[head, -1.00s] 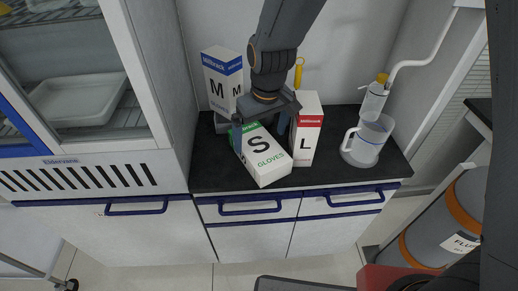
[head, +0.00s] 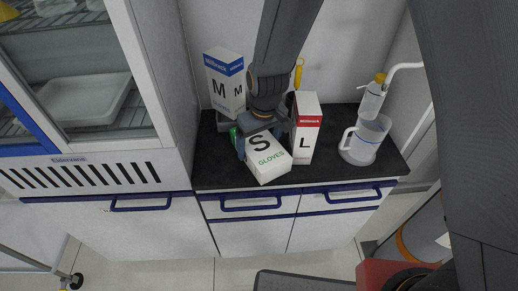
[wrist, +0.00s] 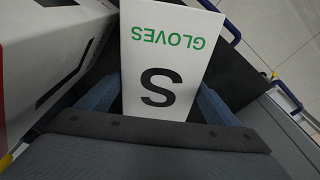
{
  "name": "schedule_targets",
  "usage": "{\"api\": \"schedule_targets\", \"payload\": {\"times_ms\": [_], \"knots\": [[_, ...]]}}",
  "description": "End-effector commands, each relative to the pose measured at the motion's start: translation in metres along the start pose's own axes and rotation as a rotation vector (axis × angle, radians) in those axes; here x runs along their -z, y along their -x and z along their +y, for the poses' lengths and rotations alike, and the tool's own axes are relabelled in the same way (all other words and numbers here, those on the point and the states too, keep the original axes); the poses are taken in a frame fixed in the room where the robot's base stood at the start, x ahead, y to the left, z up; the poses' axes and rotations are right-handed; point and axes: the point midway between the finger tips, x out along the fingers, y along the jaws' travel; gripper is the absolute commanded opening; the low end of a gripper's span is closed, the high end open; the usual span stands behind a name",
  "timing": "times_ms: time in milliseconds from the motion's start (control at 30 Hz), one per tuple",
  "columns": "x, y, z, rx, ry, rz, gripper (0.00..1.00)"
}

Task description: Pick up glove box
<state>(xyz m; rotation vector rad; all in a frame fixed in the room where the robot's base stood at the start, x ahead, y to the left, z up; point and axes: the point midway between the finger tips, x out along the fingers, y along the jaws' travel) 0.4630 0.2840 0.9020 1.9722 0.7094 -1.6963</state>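The task names only a glove box; the one at my gripper is a white box marked S and GLOVES (head: 268,161), with a green end. It lies tilted on the dark counter, leaning out toward the front edge. My gripper (head: 258,137) is over its rear end and hides part of it. In the wrist view the S box (wrist: 165,60) sits between the two fingers of my gripper (wrist: 160,92), one along each side. The fingertips are partly hidden beside the box, so I cannot tell whether they press on it.
A white box marked L (head: 304,135) with a red band stands close on the right. A white box marked M (head: 226,85) with a blue band stands behind left. A clear jug (head: 364,142) with a bottle is at the counter's right. A glass-fronted cabinet (head: 165,90) borders the left.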

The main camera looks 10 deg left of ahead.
Motion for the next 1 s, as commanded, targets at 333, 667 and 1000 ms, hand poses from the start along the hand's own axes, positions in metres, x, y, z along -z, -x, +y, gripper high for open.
{"api": "schedule_targets", "payload": {"times_ms": [333, 667, 1000], "knots": [[0.001, 0.001, 0.000, 0.000, 0.000, 0.001, 0.46], [0.002, 0.009, 0.000, 0.000, 0.000, 0.002, 0.46], [0.010, 0.053, 0.000, -0.001, 0.000, 0.007, 0.46]]}}
